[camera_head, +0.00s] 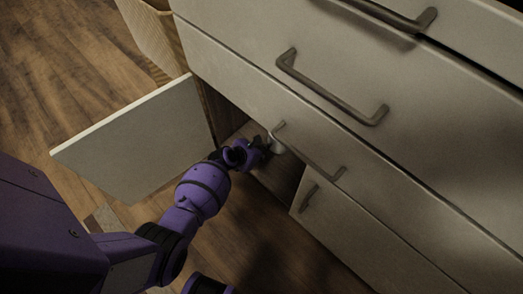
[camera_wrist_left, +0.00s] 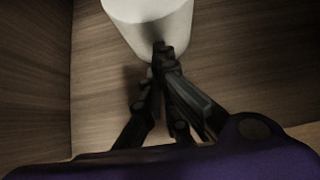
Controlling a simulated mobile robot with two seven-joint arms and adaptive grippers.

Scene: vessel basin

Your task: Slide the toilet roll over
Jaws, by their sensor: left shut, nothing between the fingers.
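The toilet roll (camera_wrist_left: 150,18) is a white cylinder standing on the wooden floor of the cabinet compartment. In the left wrist view it is at the top middle, cut off by the frame's edge. In the head view only a small pale part of it (camera_head: 277,146) shows, under the drawer handle. My left gripper (camera_wrist_left: 159,48) is shut and empty, its fingertips right at the near side of the roll; I cannot tell whether they touch it. In the head view the left gripper (camera_head: 264,147) reaches into the open compartment. My right gripper is not in view.
An open cabinet door (camera_head: 140,140) stands left of my arm. Drawers with metal handles (camera_head: 330,88) overhang the compartment. A closed door (camera_head: 350,225) is to its right. The compartment's wooden wall (camera_wrist_left: 35,80) is left of the gripper, with bare floor beside the roll.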

